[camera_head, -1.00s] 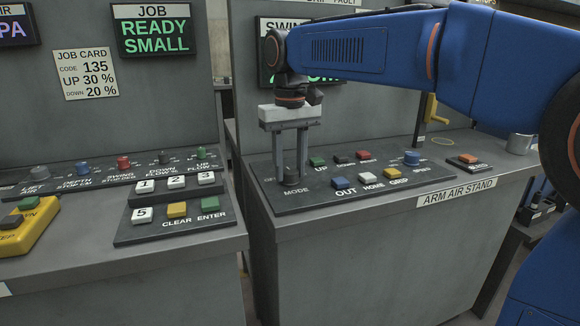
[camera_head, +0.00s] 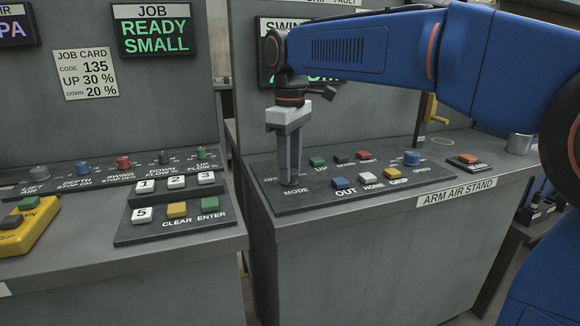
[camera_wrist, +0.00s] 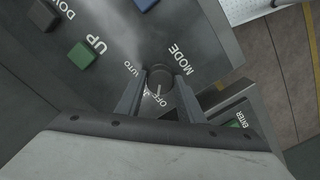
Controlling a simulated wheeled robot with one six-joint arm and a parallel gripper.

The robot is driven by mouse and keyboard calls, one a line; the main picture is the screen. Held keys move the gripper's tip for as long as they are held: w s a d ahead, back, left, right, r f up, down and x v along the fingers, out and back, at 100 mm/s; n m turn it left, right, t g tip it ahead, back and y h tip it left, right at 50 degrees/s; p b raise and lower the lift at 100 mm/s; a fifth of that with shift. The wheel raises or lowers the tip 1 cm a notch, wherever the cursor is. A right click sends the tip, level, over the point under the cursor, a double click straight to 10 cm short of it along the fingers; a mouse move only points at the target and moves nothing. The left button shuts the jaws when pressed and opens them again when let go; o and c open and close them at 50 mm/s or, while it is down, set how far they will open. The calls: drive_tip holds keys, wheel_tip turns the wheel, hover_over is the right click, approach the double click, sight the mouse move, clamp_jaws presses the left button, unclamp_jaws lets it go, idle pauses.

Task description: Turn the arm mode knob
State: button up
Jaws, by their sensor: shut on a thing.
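The mode knob is a dark round knob (camera_wrist: 160,78) on the arm air stand's panel, with MODE, OFF and AUTO printed around it. In the wrist view its pale pointer line is toward the OFF print. My gripper (camera_head: 290,180) points straight down over the knob, and the fingers hide the knob in the head view. In the wrist view my gripper (camera_wrist: 160,92) has one finger on each side of the knob, shut on it.
Beside the knob on the same panel are a green UP button (camera_head: 317,161), a blue OUT button (camera_head: 343,183), a white HOME button (camera_head: 371,177) and a blue speed knob (camera_head: 412,158). A keypad panel (camera_head: 160,236) stands to the left across a gap.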

idle(0.3)
drive_tip(key=o, duration=1.1)
drive_tip(key=shift+c, duration=0.2)
drive_tip(key=shift+r, duration=0.1)
wheel_tip(320, 180, up, 17)
drive_tip(key=shift+r, duration=0.1)
